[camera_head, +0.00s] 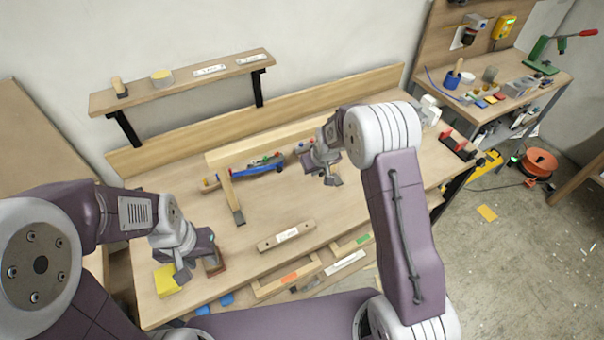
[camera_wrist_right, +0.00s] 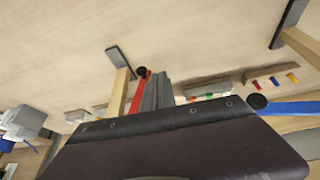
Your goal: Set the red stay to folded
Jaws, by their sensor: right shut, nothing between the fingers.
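The red stay (camera_wrist_right: 137,95) shows in the right wrist view as a short slanted strip with a black knob at its upper end. It lies between a wooden bar (camera_wrist_right: 118,92) and my gripper's fingers; its lower part is hidden by the gripper body. In the head view I cannot make it out behind my right arm. My right gripper (camera_head: 332,180) is shut and empty above the bench; its grey fingers (camera_wrist_right: 158,92) appear close beside the red stay, contact unclear. My left gripper (camera_head: 184,274) hangs over the bench's left end, its jaw opening unclear.
A blue stay (camera_head: 266,169) lies beside a wooden bar (camera_head: 230,192) with a grey end. A labelled wood block (camera_head: 286,236), yellow block (camera_head: 167,280) and red-black item (camera_head: 457,146) sit on the bench. A wall shelf (camera_head: 190,82) is behind.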

